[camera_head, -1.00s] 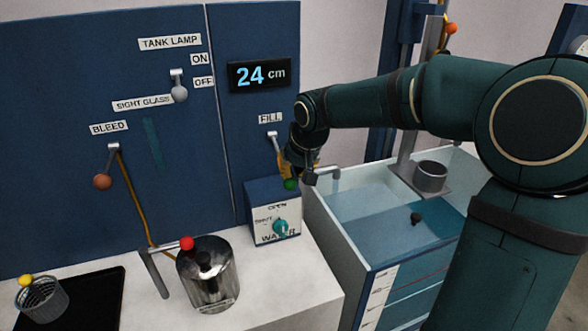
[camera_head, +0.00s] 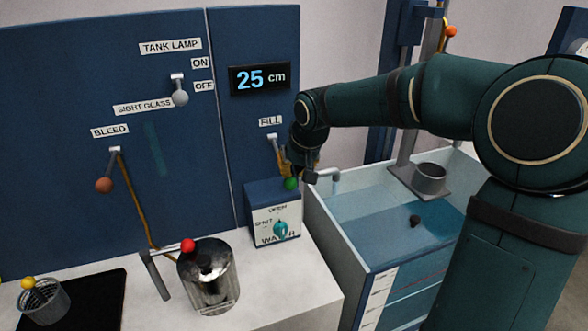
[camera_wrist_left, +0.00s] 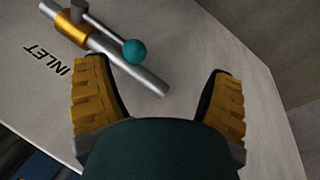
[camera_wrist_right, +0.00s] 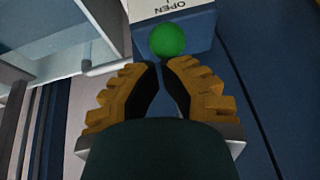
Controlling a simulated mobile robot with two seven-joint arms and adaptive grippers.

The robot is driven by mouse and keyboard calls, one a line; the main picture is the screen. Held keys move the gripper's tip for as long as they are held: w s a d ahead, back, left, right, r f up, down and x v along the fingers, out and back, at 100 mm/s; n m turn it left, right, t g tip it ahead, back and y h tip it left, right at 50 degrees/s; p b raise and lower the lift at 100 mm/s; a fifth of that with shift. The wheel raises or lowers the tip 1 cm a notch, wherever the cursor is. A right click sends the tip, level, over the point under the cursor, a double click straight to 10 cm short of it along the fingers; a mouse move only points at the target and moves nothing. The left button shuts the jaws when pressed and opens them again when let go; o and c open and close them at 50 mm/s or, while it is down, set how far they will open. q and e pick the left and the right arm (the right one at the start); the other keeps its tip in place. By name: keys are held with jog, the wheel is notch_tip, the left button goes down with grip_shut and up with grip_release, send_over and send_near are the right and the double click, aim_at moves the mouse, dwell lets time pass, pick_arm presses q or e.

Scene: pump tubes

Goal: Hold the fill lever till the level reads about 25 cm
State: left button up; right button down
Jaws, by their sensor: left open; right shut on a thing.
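The level display (camera_head: 260,79) on the blue panel reads 25 cm. The fill lever (camera_head: 274,145) hangs below the FILL label (camera_head: 270,121), its green knob (camera_head: 291,183) low and to the right. My right gripper (camera_head: 303,172) is at the lever's lower end, partly hidden by my arm. In the right wrist view its fingers are shut on the lever, with the green knob (camera_wrist_right: 166,40) just beyond the fingertips. The tank (camera_head: 350,235) holds bluish water. My left gripper (camera_wrist_left: 160,85) is open and empty, in its own wrist view only, near a pipe with a teal knob (camera_wrist_left: 134,51).
The water valve box (camera_head: 272,215) stands below the fill lever. The bleed lever (camera_head: 104,185) and lamp switch (camera_head: 180,98) are on the panel at left. A mesh cup (camera_head: 45,303) sits on a black mat.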

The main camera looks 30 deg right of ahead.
jog(key=p+v, duration=0.3)
jog(key=v, duration=0.9)
jog(key=shift+r, duration=0.15)
